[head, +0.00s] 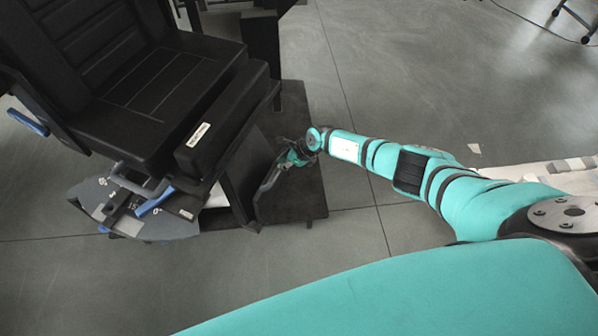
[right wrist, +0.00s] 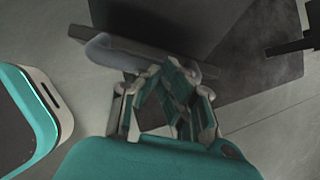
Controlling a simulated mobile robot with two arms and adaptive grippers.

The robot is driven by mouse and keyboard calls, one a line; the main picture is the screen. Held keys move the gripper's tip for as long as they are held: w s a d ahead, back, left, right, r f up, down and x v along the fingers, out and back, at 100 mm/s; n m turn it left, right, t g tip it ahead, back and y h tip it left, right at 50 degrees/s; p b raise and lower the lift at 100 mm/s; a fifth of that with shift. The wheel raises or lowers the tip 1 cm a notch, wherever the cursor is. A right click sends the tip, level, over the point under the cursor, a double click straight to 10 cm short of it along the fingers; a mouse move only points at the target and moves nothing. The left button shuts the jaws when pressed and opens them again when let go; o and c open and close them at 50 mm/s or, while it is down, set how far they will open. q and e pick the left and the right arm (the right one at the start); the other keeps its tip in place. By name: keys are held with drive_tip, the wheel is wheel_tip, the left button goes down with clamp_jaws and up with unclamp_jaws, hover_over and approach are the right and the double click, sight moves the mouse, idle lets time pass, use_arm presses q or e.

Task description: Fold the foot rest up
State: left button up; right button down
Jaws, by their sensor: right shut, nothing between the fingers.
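The foot rest (head: 240,182) is a dark panel below the front edge of the black chair's seat (head: 165,90). It looks steeply tilted in the head view. My right gripper (head: 271,176) is at the panel's right side, low near the floor, with its fingers shut and empty. In the right wrist view the shut fingers (right wrist: 165,80) are close to the edge of a dark panel (right wrist: 150,16), with a grey rounded piece (right wrist: 108,50) beside them. I cannot tell whether they touch it. My left gripper is not in view.
A dark flat plate (head: 306,195) lies on the grey floor under and beside the foot rest. A grey base part with blue levers (head: 153,202) is at the chair's lower left. Open floor (head: 400,80) lies to the right. A pale strip (head: 545,175) is at the far right.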

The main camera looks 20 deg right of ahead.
sight(273, 169)
drive_tip(key=w+a+b, duration=0.2)
drive_tip(key=w+a, duration=0.1)
drive_tip(key=shift+r, duration=0.1)
drive_tip(key=shift+w+a+r, duration=0.15)
drive_tip(key=shift+w+a, duration=0.2)
drive_tip(key=shift+w, duration=0.1)
drive_tip(key=shift+d, duration=0.1)
